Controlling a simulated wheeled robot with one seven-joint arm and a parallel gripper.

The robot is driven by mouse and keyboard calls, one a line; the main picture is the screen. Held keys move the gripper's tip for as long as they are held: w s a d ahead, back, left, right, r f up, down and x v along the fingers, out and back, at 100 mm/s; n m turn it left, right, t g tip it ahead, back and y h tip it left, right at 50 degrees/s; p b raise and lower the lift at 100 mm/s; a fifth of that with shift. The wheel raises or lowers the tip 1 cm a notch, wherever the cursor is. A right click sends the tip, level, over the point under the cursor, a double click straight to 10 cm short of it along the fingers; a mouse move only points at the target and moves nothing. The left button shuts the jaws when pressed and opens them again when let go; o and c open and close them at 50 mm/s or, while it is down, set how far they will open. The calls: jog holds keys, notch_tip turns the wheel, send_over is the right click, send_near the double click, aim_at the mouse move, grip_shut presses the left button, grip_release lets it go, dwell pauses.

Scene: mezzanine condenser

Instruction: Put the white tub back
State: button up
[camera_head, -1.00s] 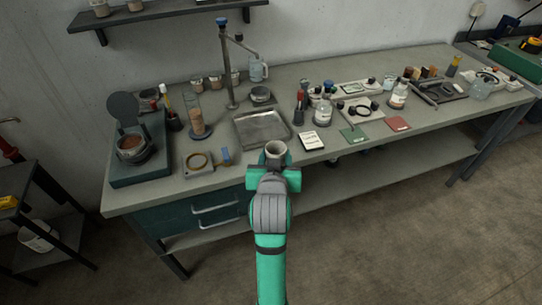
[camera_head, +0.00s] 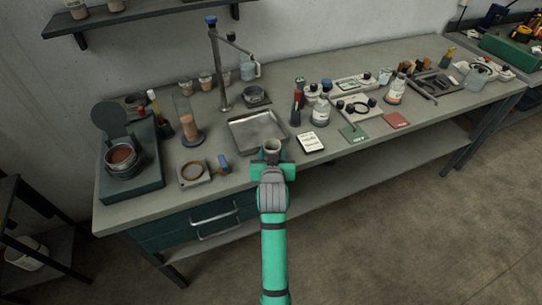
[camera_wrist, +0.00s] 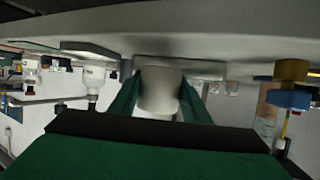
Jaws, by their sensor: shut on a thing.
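The white tub (camera_head: 272,146) is a small pale open-topped cup held upright in my gripper (camera_head: 272,162) at the front edge of the bench, just in front of the metal tray. In the wrist view the tub (camera_wrist: 159,92) sits between my two green fingers, which are shut on it. Its lower part is hidden by my gripper in the head view. Similar small tubs (camera_head: 206,81) stand at the back of the bench, left of the stand.
The empty metal tray (camera_head: 240,139) lies behind my gripper. A ring on a plate (camera_head: 194,173) is to the left, and a white label card (camera_head: 311,142) to the right. A tall stand (camera_head: 220,70) rises behind the tray. A shelf (camera_head: 130,16) hangs on the wall.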

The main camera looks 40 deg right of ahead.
notch_tip(320, 180, down, 2)
jog(key=shift+f, duration=0.2)
jog(key=shift+w+f, duration=0.15)
jog(key=shift+a+f, duration=0.1)
jog(key=o, duration=1.1)
jog(key=shift+c, duration=0.2)
jog(key=shift+s, duration=0.2)
